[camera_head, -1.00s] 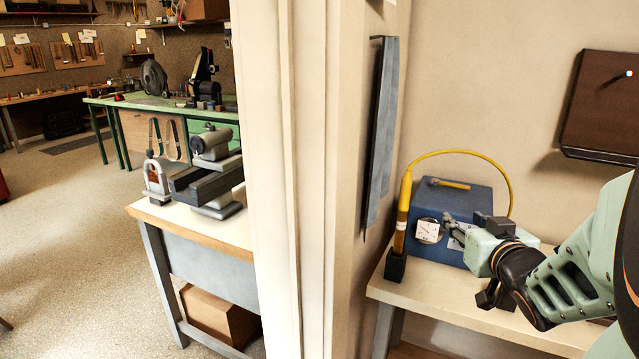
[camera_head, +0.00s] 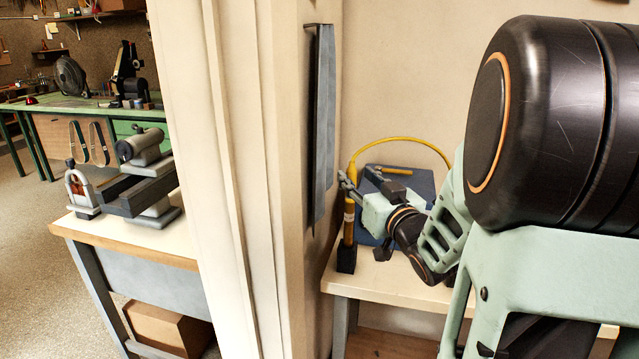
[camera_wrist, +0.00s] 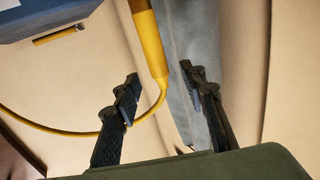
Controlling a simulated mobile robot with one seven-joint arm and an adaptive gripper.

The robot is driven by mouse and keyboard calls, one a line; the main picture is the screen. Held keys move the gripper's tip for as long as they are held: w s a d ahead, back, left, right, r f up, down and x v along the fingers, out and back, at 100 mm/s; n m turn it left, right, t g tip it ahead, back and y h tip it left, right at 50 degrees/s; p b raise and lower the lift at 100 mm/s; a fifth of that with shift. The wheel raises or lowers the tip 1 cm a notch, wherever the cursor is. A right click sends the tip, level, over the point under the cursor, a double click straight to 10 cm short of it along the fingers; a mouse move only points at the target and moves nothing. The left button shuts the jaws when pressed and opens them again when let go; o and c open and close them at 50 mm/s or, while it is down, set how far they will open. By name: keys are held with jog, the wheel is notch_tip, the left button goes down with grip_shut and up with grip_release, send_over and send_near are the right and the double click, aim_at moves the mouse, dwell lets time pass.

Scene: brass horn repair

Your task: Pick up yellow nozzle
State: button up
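The yellow nozzle (camera_head: 349,222) stands upright in a small black holder (camera_head: 346,260) at the left end of the light bench. A yellow hose arcs from its top to the blue box. My gripper (camera_head: 347,184) is at the nozzle's upper part and hides some of it in the head view. In the wrist view, my gripper (camera_wrist: 160,76) is open, with its two dark fingers spread. The nozzle (camera_wrist: 149,45) reaches down from the top edge, with its end between the fingertips in the picture. Contact with the fingers does not show.
The blue box (camera_head: 412,182) stands on the bench (camera_head: 395,285), right of the nozzle, partly hidden by my arm. A grey-blue panel (camera_head: 323,125) hangs on the wall just left of the nozzle. A second workbench (camera_head: 140,238) with a machine stands beyond the wall edge.

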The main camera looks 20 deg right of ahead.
aim_at(354, 174)
jog(key=w, duration=0.4)
grip_shut()
